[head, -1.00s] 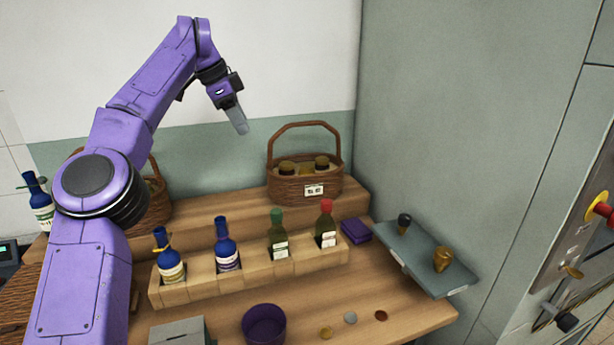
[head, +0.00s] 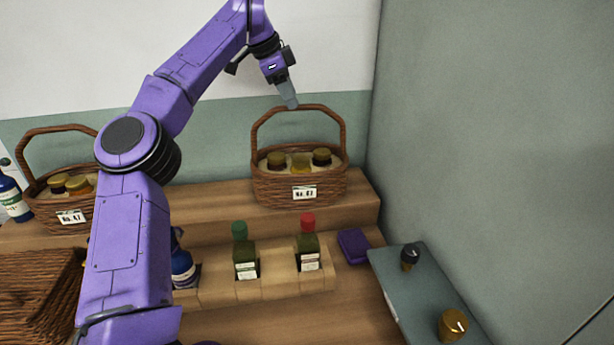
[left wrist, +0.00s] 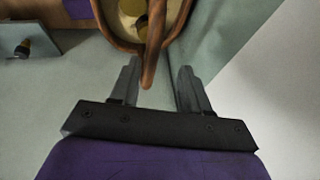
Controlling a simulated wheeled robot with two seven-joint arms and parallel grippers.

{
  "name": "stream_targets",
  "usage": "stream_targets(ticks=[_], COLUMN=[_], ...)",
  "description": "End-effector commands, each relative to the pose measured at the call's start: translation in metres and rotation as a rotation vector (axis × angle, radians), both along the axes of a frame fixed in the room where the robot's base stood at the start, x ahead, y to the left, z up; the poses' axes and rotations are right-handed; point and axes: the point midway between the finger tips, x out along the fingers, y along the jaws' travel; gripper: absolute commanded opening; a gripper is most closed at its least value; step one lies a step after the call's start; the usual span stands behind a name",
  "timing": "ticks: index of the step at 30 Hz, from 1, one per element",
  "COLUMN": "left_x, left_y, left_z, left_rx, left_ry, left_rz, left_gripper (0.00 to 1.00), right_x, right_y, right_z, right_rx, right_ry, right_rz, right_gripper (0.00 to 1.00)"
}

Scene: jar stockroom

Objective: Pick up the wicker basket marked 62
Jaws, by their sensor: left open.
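A brown wicker basket (head: 270,188) with a tall arched handle stands on the raised wooden shelf, right of centre in the head view. My left gripper (head: 289,103) points down at the top of the handle. In the left wrist view my left gripper (left wrist: 158,88) is open, and the basket's handle (left wrist: 151,65) reaches between the two fingers without visible gripping. My right gripper is not in view.
Bottles with green (head: 240,232) and red (head: 308,226) caps stand in a wooden rack in front. A grey wall is close on the right.

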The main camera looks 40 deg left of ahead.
Motion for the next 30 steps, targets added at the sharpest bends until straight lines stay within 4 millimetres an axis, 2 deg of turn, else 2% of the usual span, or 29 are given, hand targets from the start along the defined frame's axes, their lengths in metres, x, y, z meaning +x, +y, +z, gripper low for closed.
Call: stream_targets(ticks=[10,13,18,19,23,30], left_x=[0.032,0.035,0.035,0.035,0.036,0.036], left_y=[-0.017,-0.017,-0.017,-0.018,-0.019,-0.019], left_z=[-0.056,-0.063,-0.063,-0.063,-0.063,-0.064], left_rx=[-0.001,-0.001,-0.001,0.0,0.0,0.0], left_ry=[0.018,0.016,0.015,0.015,0.015,0.018], left_rz=[-0.005,-0.001,-0.002,-0.003,-0.005,-0.007], left_gripper=[0.46,0.46,0.46,0.43,0.01,0.0], right_x=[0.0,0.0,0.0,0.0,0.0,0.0], right_y=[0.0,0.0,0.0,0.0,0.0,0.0], right_z=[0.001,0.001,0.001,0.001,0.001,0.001], right_rx=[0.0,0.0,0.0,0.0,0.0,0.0], right_ry=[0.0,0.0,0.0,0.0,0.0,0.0], right_rz=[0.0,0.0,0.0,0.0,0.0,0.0], right_gripper=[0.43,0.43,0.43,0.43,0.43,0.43])
